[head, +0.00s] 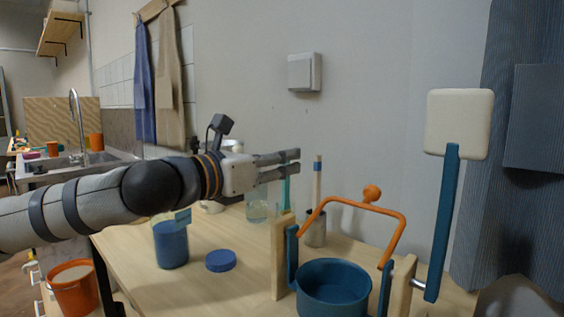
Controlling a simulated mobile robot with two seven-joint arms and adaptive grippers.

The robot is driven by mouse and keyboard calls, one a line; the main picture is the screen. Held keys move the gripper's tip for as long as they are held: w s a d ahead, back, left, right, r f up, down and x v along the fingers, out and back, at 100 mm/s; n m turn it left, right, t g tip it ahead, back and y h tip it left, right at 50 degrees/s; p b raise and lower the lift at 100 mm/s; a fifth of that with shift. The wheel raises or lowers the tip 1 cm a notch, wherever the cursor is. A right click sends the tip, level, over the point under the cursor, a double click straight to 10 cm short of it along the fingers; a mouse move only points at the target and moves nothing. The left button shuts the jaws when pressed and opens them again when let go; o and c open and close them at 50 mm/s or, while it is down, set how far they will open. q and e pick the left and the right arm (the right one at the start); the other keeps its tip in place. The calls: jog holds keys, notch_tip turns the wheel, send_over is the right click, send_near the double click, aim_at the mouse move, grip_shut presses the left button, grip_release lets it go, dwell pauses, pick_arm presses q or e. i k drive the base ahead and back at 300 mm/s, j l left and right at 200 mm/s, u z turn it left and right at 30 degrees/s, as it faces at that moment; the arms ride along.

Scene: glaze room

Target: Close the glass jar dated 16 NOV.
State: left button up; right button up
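A glass jar (171,245) with blue contents stands on the wooden table, below my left forearm. A small tag or label shows near its top, but I cannot read a date. The arm partly hides its upper part. A round blue lid (220,261) lies flat on the table, to the right of the jar and apart from it. My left gripper (299,161) is above the table, past the lid to the right. Its two fingers point right with a narrow gap and nothing between them. My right gripper is not in view.
A blue pot (333,282) with an orange handle (372,205) sits in a wooden stand with a crank at right. Behind are a clear jar (257,210) and a grey cup (316,231) with a stick. An orange bucket (74,290) is at left.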

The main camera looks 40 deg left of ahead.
aim_at(169, 230)
jog(key=k+j, duration=0.1)
jog(key=k, duration=0.4)
jog(key=k+j, duration=0.1)
jog(key=k, duration=0.4)
